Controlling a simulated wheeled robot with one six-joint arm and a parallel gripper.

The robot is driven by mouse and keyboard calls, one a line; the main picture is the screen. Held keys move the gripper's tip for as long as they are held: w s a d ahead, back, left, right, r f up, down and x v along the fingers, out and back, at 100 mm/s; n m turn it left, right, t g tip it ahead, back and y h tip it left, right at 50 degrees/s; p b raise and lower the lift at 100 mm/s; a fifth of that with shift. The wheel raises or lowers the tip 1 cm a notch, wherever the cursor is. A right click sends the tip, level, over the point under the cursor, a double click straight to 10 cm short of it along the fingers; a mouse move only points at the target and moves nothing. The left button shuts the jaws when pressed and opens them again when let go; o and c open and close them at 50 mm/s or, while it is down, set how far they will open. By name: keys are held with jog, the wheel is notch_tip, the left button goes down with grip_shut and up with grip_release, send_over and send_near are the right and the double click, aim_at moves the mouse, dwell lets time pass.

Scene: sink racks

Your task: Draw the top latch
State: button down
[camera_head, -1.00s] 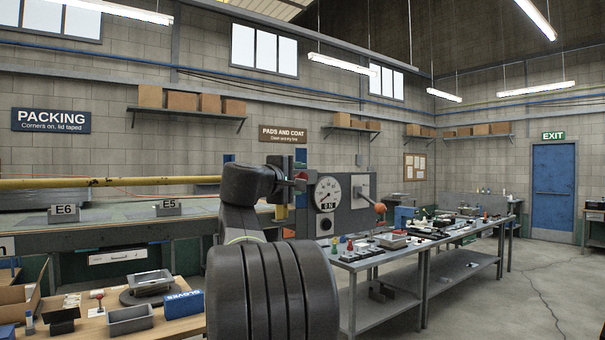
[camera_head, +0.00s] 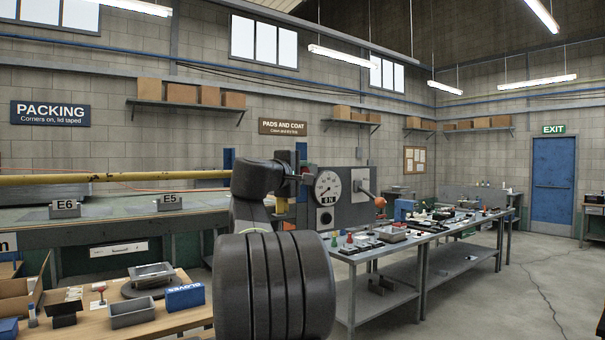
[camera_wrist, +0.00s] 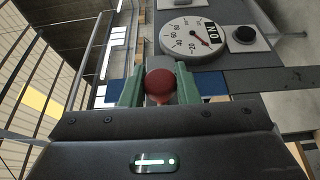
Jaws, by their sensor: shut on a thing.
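A red ball knob (camera_wrist: 160,86), which I take to be the top latch's handle, sits between the two green fingers of my gripper (camera_wrist: 160,90) in the wrist view. The fingers are shut on it from both sides. The rest of the latch behind the knob is hidden. In the head view my gripper (camera_head: 304,178) is small and partly hidden by my own arm, at the upper left of the grey machine panel (camera_head: 351,185). The red knob (camera_head: 307,178) shows there just left of the dial.
A round white dial gauge (camera_head: 327,185) and a black round button (camera_wrist: 243,35) are close by on the panel. A lever with an orange ball (camera_head: 380,202) sticks out at its right. A yellow rail (camera_head: 120,177) runs at left; a cluttered metal bench (camera_head: 375,250) stands right.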

jog(key=w+d, duration=0.2)
jog(key=d, duration=0.1)
jog(key=shift+a, duration=0.2)
jog(key=c, duration=1.5)
grip_release()
jog(key=shift+c, duration=0.2)
jog(key=o, duration=0.4)
jog(key=shift+w+d, duration=0.1)
jog(key=shift+d, duration=0.1)
jog(key=shift+a, duration=0.15)
jog(key=b+v, duration=0.4)
jog(key=v, duration=1)
jog(key=shift+w, duration=0.1)
